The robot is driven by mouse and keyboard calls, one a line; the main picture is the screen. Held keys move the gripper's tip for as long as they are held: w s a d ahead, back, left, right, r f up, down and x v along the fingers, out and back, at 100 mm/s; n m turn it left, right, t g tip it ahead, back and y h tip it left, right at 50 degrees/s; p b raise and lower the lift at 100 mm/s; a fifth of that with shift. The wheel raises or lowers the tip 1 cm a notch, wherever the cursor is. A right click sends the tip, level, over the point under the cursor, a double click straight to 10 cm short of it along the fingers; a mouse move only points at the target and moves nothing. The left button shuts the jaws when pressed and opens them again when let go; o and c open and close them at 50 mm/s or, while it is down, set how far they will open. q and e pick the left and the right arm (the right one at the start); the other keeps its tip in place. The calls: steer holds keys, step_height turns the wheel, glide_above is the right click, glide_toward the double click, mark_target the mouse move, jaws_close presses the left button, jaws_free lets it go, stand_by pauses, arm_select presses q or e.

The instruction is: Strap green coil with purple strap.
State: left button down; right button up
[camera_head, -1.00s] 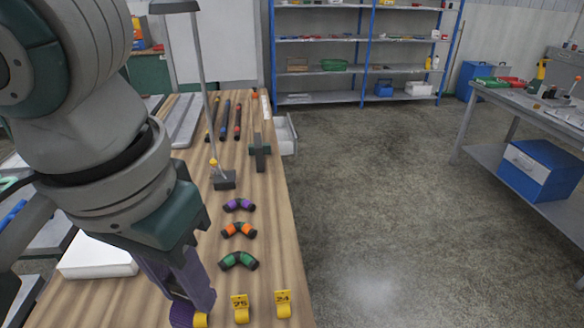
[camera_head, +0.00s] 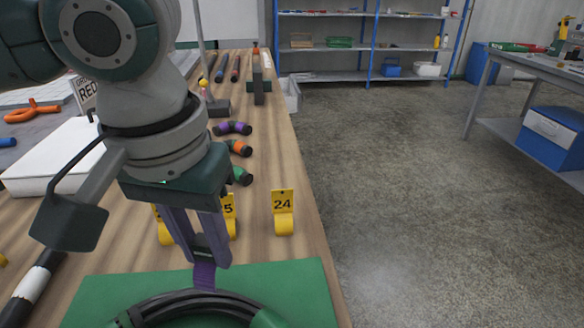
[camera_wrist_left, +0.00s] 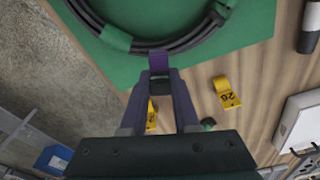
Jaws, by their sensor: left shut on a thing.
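The green coil is a loop of dark hose (camera_head: 195,300) with green bands, lying on a green mat (camera_head: 305,285) at the front of the table, cut off by the lower edge. It also shows in the left wrist view (camera_wrist_left: 180,42). My left gripper (camera_head: 208,258) points down at the mat's far edge and is shut on the purple strap (camera_head: 204,276). In the left wrist view the strap (camera_wrist_left: 158,62) extends from my left fingertips (camera_wrist_left: 160,86) towards the coil's outer edge. I cannot tell whether it touches the hose. My right gripper is not in view.
Yellow tags, one marked 24 (camera_head: 283,212), stand just beyond the mat. Purple (camera_head: 232,128), orange (camera_head: 238,147) and green (camera_head: 242,176) bent pieces lie farther back. A white box (camera_head: 55,155) is at left. The table's right edge borders open floor.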

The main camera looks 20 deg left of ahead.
arm_select(q)
steer(key=shift+r, duration=0.15)
steer(key=shift+s+r+p, duration=0.1)
steer(key=shift+p, duration=0.85)
steer(key=shift+f, duration=0.5)
steer(key=shift+f+b, duration=0.35)
steer(key=shift+f, duration=1.25)
steer(key=shift+p, duration=0.35)
steer(key=shift+f+p, duration=0.1)
steer(key=shift+p, duration=0.25)
steer(key=shift+f, duration=0.15)
